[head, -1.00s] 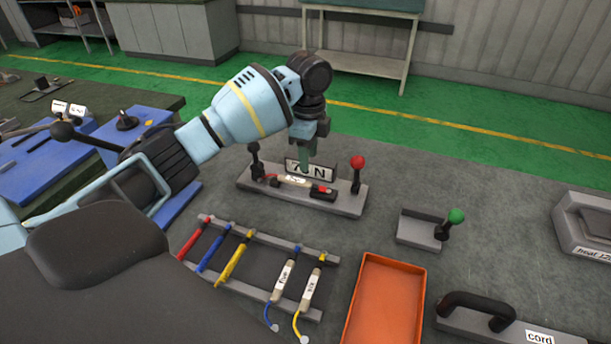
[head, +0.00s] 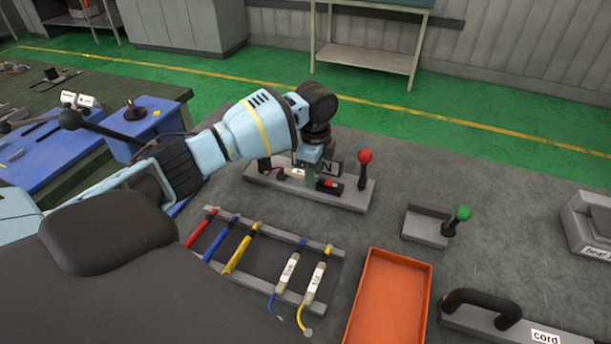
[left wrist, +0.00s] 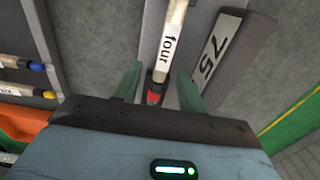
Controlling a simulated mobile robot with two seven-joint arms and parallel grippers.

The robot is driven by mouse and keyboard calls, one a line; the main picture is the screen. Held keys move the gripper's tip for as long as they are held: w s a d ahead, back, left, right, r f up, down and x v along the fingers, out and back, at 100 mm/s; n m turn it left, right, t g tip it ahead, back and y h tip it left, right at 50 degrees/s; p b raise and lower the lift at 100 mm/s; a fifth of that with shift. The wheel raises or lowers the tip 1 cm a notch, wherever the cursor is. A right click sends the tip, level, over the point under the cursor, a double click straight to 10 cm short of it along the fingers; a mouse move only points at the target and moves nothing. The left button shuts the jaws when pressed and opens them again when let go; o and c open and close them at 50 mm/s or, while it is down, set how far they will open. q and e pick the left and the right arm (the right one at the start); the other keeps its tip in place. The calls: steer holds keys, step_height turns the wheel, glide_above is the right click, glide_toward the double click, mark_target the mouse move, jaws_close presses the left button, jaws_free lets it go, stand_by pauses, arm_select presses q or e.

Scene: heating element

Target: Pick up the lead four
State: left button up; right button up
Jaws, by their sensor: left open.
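The lead four, a pale stick with a white label reading "four" (left wrist: 170,48) and a red and black end, lies on the grey fixture with the "75 N" plate. In the head view the lead (head: 297,173) is partly hidden behind my gripper. My left gripper (head: 311,178) is open, pointing down over the lead. In the left wrist view its two green fingers (left wrist: 158,90) stand on either side of the lead's red end, with gaps visible. I cannot tell whether the fingers are at the lead's height. My right gripper is not in view.
The fixture (head: 345,200) carries a red-knobbed lever (head: 365,158) at its right end. A rack (head: 320,255) with several coloured leads stands in front. An orange tray (head: 428,255), a green-knobbed lever (head: 462,213) and a "cord" block (head: 470,325) are to the right.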

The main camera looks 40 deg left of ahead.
arm_select(q)
jaws_close()
steer(key=shift+r, duration=0.1)
stand_by(0.3)
steer(key=shift+r, duration=0.5)
steer(key=shift+s+d+r, duration=0.1)
steer(key=shift+s+r, duration=0.1)
steer(key=shift+r, duration=0.45)
steer(key=shift+s+d+r, duration=0.1)
steer(key=shift+s+r, duration=0.1)
steer(key=shift+r, duration=0.4)
steer(key=shift+s+d+r+p, duration=0.3)
steer(key=shift+s+d, duration=0.85)
steer(key=shift+s, duration=1.1)
steer(key=shift+s+d+r+p, duration=0.15)
steer(key=shift+s+d+p, duration=0.3)
steer(key=shift+s+d, duration=1.25)
steer(key=shift+s+d+r+p, duration=0.3)
steer(key=shift+s+d, duration=0.35)
steer(key=shift+s, duration=2.1)
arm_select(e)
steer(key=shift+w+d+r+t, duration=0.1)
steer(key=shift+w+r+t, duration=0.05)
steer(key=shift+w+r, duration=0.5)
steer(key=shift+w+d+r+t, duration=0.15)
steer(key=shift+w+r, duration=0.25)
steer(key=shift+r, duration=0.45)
